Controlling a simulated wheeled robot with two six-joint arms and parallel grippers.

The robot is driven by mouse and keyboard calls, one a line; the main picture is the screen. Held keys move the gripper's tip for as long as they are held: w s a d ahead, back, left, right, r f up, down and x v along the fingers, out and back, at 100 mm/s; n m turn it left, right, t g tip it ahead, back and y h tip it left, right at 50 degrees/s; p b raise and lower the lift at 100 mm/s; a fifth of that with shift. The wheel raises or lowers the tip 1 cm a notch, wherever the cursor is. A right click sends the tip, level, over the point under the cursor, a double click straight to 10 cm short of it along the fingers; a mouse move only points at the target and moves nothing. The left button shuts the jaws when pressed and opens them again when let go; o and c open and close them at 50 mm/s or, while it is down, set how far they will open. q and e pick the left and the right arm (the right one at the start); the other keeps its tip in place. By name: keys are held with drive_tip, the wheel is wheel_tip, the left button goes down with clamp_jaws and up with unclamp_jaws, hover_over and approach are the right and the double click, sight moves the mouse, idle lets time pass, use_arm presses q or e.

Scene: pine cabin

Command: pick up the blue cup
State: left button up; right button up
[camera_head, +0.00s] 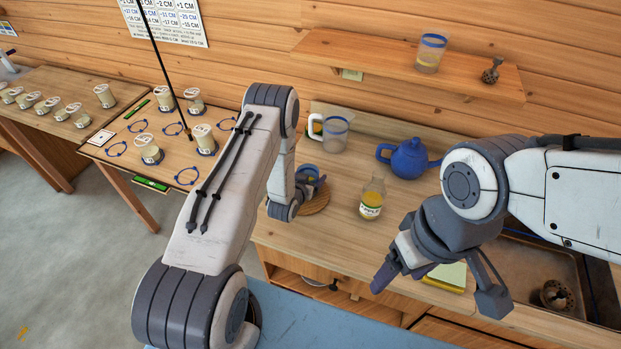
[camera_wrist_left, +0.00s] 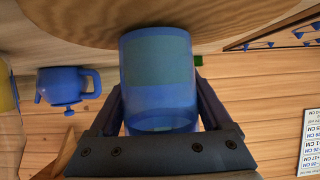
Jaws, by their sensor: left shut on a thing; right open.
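The blue cup (camera_wrist_left: 158,75), see-through, is between the two fingers of my left gripper (camera_wrist_left: 160,110) in the left wrist view, which shows the scene upside down. The gripper is shut on it. In the head view the cup (camera_head: 307,171) is partly hidden by my left gripper (camera_head: 314,184). It is at the round wooden board (camera_head: 316,203) on the counter; I cannot tell whether it touches the board. My right gripper (camera_head: 432,289) is open and empty above the front of the counter, near the yellow-green pad.
A blue teapot (camera_head: 408,158), a clear pitcher (camera_head: 334,133) and a labelled yellow jar (camera_head: 371,198) stand on the counter. The yellow-green pad (camera_head: 450,276) lies at its front. A shelf (camera_head: 386,63) above holds a blue-rimmed glass (camera_head: 431,53). A sink is at right.

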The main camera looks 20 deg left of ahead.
use_arm(q)
drive_tip(key=shift+r+b, duration=0.6)
drive_tip(key=shift+r, duration=0.55)
drive_tip(key=s+d+r+b, duration=0.2)
drive_tip(key=d+r+b, duration=0.2)
drive_tip(key=d+r, duration=0.4)
drive_tip(key=shift+d+r+b, duration=0.2)
drive_tip(key=shift+d+b, duration=0.15)
drive_tip(key=shift+d, duration=1.4)
